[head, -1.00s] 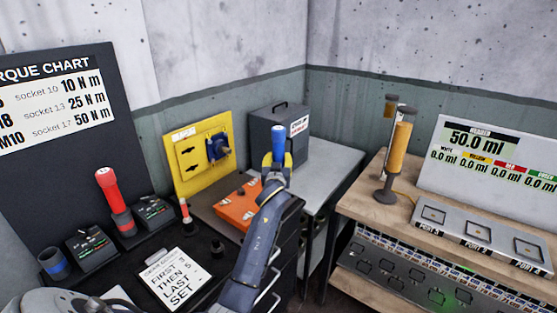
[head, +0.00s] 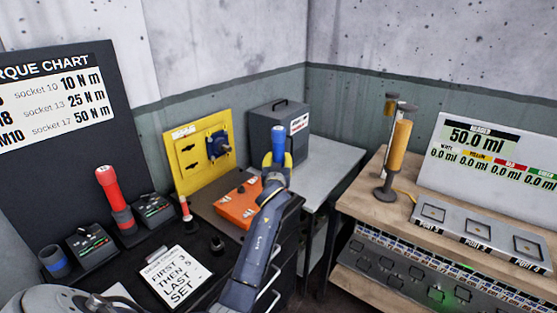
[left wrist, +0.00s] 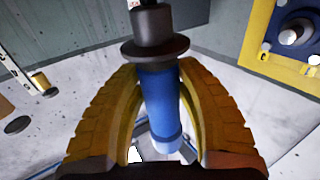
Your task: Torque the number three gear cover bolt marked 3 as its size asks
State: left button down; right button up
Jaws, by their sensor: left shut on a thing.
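My left gripper (head: 275,160) is shut on a blue-handled tool (head: 278,137) and holds it upright, above and beside the orange cover (head: 239,206). In the left wrist view the blue handle (left wrist: 163,105) with its dark collar sits between the yellow finger pads. The orange cover lies on the bench; its bolts and the mark 3 are too small to tell. The torque chart (head: 62,105) reads socket 10 at 10 N m, 13 at 25 and 17 at 50. My right gripper is not in view.
A red-handled tool (head: 111,195) stands in a dock at the left, near an open blue-rimmed holder (head: 54,261). A card (head: 174,278) lies in front. A yellow panel (head: 190,170) with a blue unit and a grey box (head: 268,128) stand behind. The grey bench (head: 330,165) is clear.

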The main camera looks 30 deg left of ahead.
aim_at(278, 153)
pick_arm(q)
jog(key=shift+f, duration=0.8)
dwell(1.8)
jog(key=shift+r, duration=2.7)
